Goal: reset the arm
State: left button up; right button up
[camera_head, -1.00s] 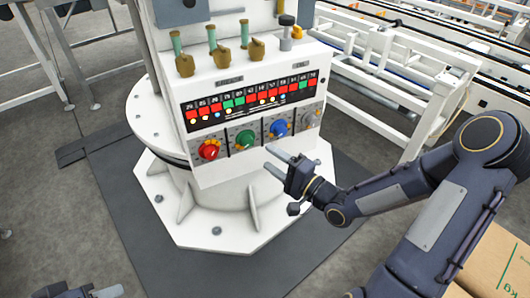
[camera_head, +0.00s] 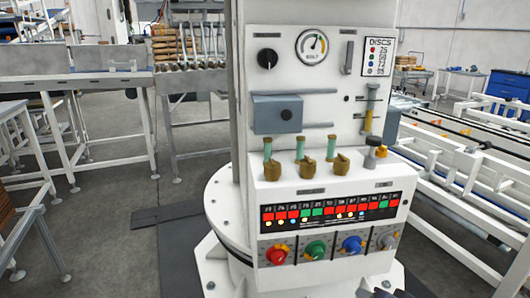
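The white palletizer column (camera_head: 310,100) stands in the middle of the head view. Its control box (camera_head: 330,205) carries three brass-coloured levers, a lit red and green display strip (camera_head: 330,211) and a row of knobs. A small dark part of my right gripper or arm (camera_head: 385,289) shows at the bottom edge, below the box and apart from the knobs. Its fingers cannot be made out. My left gripper is out of view.
A gauge (camera_head: 312,47), a black dial (camera_head: 267,58) and a blue-grey block (camera_head: 291,113) are on the upper panel. White conveyor frames (camera_head: 465,170) stand at the right, metal tables (camera_head: 110,85) at the left. Grey floor (camera_head: 120,245) is open at lower left.

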jog(key=s+a+r+n+g+y, duration=0.1)
jog(key=s+a+r+n+g, duration=0.1)
jog(key=s, duration=0.7)
jog(key=s+a+r+n+g+y, duration=0.1)
jog(key=s+a+r+n+g, duration=0.15)
jog(key=s, duration=0.75)
notch_tip(320, 180, up, 20)
jog(key=p, duration=2)
jog(key=shift+w+r+p, duration=0.15)
jog(key=shift+w+p, duration=0.15)
jog(key=shift+p, duration=0.1)
jog(key=shift+d, duration=0.1)
